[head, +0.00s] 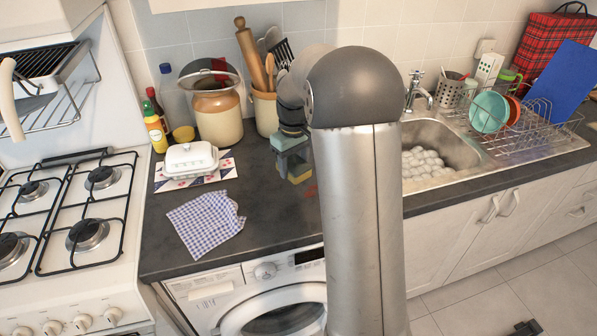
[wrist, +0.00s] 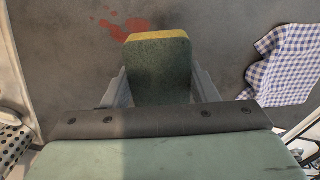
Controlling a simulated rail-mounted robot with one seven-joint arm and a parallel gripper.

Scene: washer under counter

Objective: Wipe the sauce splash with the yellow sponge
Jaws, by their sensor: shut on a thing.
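My gripper (wrist: 158,88) is shut on the yellow sponge (wrist: 158,62), which has a dark green face and a thin yellow edge. In the head view my gripper (head: 291,160) is over the dark counter, left of the sink, with the sponge (head: 299,174) below it. The red sauce splash (wrist: 124,29) lies on the counter, just beyond and left of the sponge in the wrist view. In the head view part of the splash (head: 311,190) shows right of the sponge; my arm may hide more of it. I cannot tell whether the sponge touches the counter.
A blue checked cloth (head: 206,221) lies on the counter at left. Behind it are a white butter dish (head: 191,160), a stoneware crock (head: 218,115) and a utensil pot (head: 265,112). The sink (head: 441,150) and dish rack (head: 520,120) are at right. Counter between cloth and sponge is clear.

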